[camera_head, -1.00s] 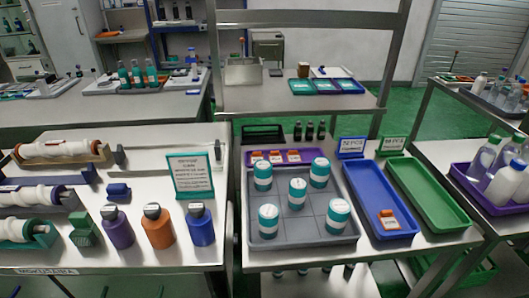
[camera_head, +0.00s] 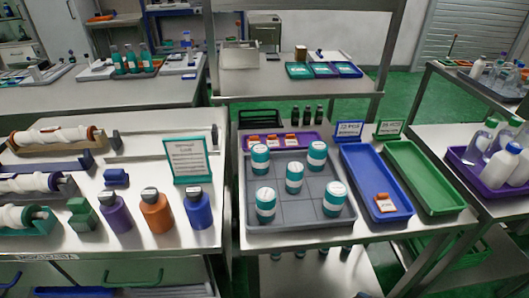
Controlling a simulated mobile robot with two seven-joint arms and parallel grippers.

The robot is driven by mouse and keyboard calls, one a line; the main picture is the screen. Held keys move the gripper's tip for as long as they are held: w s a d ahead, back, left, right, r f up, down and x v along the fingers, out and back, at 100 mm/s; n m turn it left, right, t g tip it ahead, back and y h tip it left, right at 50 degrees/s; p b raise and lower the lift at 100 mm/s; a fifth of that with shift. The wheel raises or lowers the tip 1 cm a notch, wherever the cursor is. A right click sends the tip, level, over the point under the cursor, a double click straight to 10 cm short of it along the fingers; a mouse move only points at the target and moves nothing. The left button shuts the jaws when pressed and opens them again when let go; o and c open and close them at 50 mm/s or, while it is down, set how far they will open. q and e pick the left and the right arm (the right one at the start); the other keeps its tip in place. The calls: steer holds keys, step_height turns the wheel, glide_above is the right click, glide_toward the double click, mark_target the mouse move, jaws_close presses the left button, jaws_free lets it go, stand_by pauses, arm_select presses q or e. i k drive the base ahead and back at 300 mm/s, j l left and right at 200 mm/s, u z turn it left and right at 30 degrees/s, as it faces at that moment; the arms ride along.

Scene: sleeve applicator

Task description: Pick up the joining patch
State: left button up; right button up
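No item is labelled legibly as the joining patch. Small orange-and-white packets fit that name best, but I cannot confirm it. One packet (camera_head: 385,203) lies alone near the front end of the blue tray (camera_head: 368,181). Several similar packets (camera_head: 272,140) stand in a row in the purple tray (camera_head: 313,133) behind the grey tray. Neither of my grippers shows in the head view, and nothing is seen held.
A grey tray (camera_head: 298,223) holds several teal-and-white jars. An empty green tray (camera_head: 425,178) lies right of the blue one. The left table carries white rolls (camera_head: 50,137), a sign (camera_head: 188,160) and purple, orange and blue bottles (camera_head: 157,212). Bottles stand in a purple tray at far right.

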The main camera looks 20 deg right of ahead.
mark_target(382, 200)
steer(key=z, duration=1.5)
steer(key=i+l+u, duration=0.1)
steer(key=l, duration=0.15)
steer(key=l+u, duration=0.1)
steer(key=l, duration=0.15)
steer(key=i, duration=0.05)
